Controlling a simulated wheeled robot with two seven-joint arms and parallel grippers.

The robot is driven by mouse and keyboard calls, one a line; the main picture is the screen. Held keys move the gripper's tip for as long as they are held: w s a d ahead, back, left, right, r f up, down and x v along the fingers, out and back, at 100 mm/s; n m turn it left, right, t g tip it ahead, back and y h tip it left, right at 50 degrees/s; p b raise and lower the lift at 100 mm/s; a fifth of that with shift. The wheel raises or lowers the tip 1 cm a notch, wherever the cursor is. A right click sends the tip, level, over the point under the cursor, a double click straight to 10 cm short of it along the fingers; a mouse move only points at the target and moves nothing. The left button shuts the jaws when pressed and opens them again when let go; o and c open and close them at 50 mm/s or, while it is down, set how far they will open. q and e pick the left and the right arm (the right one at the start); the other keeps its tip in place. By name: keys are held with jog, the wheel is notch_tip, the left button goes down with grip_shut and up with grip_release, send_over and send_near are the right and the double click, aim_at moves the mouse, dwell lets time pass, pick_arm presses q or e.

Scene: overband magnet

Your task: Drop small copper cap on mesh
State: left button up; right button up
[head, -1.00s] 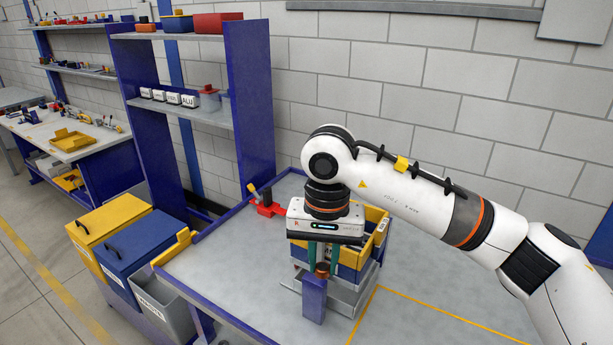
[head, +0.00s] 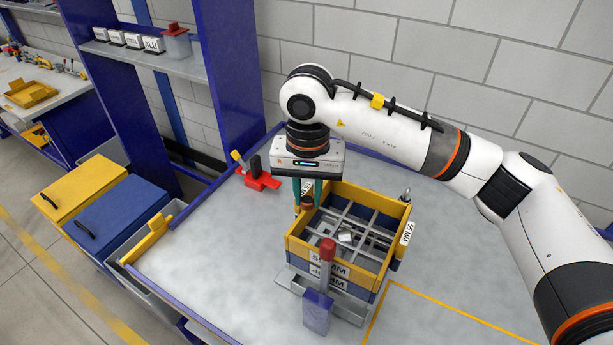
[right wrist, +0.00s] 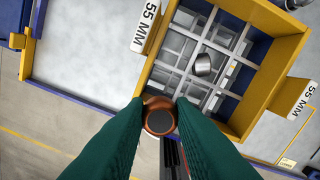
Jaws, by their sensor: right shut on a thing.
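My right gripper (head: 307,203) is shut on the small copper cap (right wrist: 160,117), a round orange-brown piece with a dark centre. In the head view, the cap appears at the left corner of the yellow-framed box. In the right wrist view, it overlaps the yellow rim just below the mesh in the picture; its height above the rim is unclear. The mesh (right wrist: 190,72) is a grey grid of bars inside the yellow frame (head: 377,275). A silver cap (right wrist: 203,64) lies on the mesh, also visible in the head view (head: 345,237). My left gripper is out of view.
A grey post with a red top (head: 327,250) and a blue block (head: 317,313) stands in front of the box. A red fixture (head: 260,179) sits behind left. Labelled tabs stick out from the frame. The table (head: 215,260) is clear at left.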

jog(key=shift+s+f+b, duration=0.2)
jog(key=shift+f+b, duration=0.1)
jog(key=shift+f, duration=0.95)
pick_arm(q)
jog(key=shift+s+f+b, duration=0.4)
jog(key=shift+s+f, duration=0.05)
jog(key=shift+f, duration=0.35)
pick_arm(e)
jog(key=shift+w+f, duration=0.2)
jog(key=shift+f, duration=1.8)
jog(key=o, duration=1)
jog(key=shift+o, duration=0.2)
notch_tip(320, 180, up, 11)
jog(key=b, duration=0.3)
jog(key=shift+r+b, duration=0.3)
jog(key=shift+r, duration=0.2)
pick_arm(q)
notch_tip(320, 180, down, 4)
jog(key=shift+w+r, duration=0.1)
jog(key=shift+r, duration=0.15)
